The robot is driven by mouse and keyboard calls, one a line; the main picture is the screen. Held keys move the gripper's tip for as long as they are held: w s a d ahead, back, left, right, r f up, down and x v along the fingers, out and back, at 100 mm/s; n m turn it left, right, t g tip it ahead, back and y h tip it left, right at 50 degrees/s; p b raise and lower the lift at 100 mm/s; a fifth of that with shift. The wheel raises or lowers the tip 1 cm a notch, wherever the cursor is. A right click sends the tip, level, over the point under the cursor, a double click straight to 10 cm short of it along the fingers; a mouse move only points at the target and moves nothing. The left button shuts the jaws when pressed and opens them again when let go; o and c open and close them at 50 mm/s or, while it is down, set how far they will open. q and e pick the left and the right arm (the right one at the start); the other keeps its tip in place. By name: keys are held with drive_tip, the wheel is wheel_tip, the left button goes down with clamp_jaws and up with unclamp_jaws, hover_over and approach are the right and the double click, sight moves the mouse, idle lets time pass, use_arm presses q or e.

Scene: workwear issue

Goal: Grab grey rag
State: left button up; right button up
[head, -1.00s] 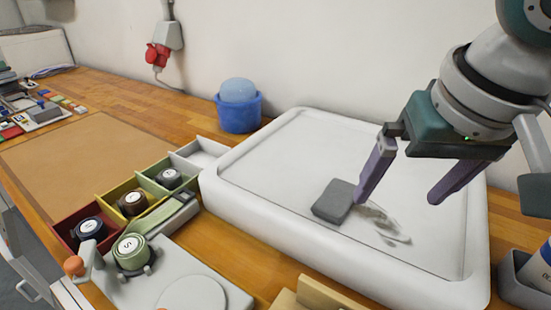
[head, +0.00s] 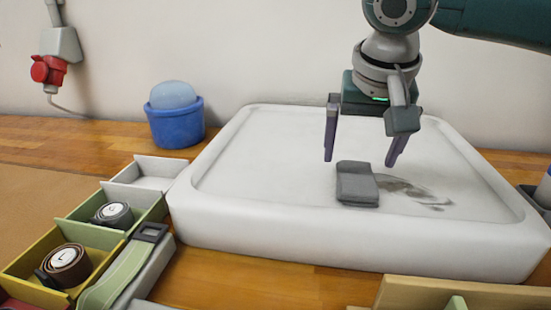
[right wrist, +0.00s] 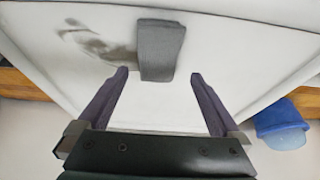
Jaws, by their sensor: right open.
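The grey rag (head: 357,184) lies folded on the white tray (head: 215,212), next to a dark smudge on the tray's surface. It also shows in the right wrist view (right wrist: 160,50), just beyond and between the fingertips. My right gripper (head: 359,162) is open and empty, above and slightly behind the rag in the head view. In the right wrist view my right gripper (right wrist: 160,75) has its two purple fingers apart, one to each side of the rag's near end. My left gripper is not in view.
A blue tub (head: 176,125) with a pale blue dome in it stands left of the tray. Coloured bins with rolled belts (head: 66,266) stand at the front left. A wooden piece (head: 460,293) sits at the front right.

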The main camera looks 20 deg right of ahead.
sight(357, 176)
drive_tip(key=x, duration=0.4)
drive_tip(key=shift+s+f, duration=0.25)
drive_tip(key=shift+s, duration=0.05)
drive_tip(key=c, duration=1.3)
drive_tip(key=shift+c, duration=0.2)
